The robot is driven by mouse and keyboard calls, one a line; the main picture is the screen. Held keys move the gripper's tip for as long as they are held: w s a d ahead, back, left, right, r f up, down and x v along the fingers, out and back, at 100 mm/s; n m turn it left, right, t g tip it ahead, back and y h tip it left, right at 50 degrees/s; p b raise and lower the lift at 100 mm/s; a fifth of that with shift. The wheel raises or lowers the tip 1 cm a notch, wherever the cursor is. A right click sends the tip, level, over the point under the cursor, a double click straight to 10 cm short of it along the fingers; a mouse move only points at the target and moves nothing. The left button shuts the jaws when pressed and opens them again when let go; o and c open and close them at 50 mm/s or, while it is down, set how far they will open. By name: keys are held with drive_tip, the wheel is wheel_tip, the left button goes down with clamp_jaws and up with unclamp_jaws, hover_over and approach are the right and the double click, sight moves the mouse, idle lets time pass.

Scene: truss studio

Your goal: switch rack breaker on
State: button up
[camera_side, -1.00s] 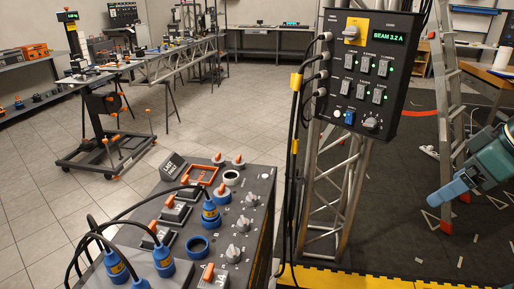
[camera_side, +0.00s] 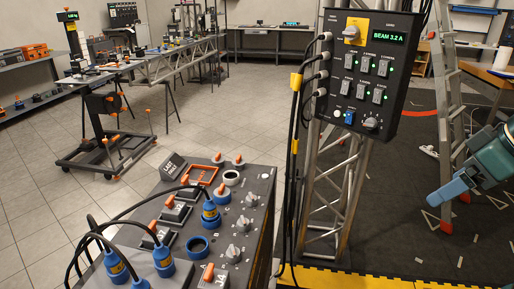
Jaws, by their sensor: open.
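The black control panel (camera_side: 398,112) hangs on the truss tower at the upper middle right. It carries two rows of grey switches (camera_side: 363,91) with small green lights beside several of them. Their labels are too small to read, so I cannot tell which is the rack breaker or how its lever sits. A grey rotary handle (camera_side: 351,34) sits on a yellow plate at the panel's upper left, roughly level. The display (camera_side: 391,37) reads BEAM 3.2 A.
Black cables (camera_side: 291,150) run down the panel's left side. A ladder (camera_side: 446,90) stands to its right. A teal jointed part (camera_side: 490,165) enters from the right edge. A desk console (camera_side: 263,190) with blue connectors fills the lower middle. A small pale object (camera_side: 430,152) shows near the ladder.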

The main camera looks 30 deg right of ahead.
drive_tip(key=shift+w, duration=0.1)
drive_tip(key=c, duration=0.7)
drive_tip(key=shift+w+d+r, duration=0.15)
drive_tip(key=shift+w+d, duration=0.1)
drive_tip(key=shift+w, duration=0.35)
drive_tip(key=c, duration=0.7)
drive_tip(key=shift+t+h, duration=0.8)
drive_tip(key=w+d, duration=0.1)
drive_tip(key=w, duration=0.1)
drive_tip(key=w+d, duration=0.1)
drive_tip(key=w, duration=0.2)
drive_tip(key=w+d+r, duration=0.1)
drive_tip(key=w, duration=0.1)
drive_tip(key=shift+w, duration=0.25)
clamp_jaws()
drive_tip(key=w+d+f+n+t+h, duration=0.1)
drive_tip(key=w+d+n+t+h, duration=0.2)
drive_tip(key=w, duration=1)
drive_tip(key=w+d+f+n+t+h, duration=0.1)
drive_tip(key=w+d+n+t+h, duration=0.2)
drive_tip(key=w, duration=1.1)
drive_tip(key=shift+w+d+f+n+t+h, duration=0.15)
drive_tip(key=shift+d+f+n+t+h, duration=0.2)
drive_tip(key=shift+d+n+h, duration=1.5)
drive_tip(key=shift+d+y, duration=0.75)
drive_tip(key=shift+d, duration=0.45)
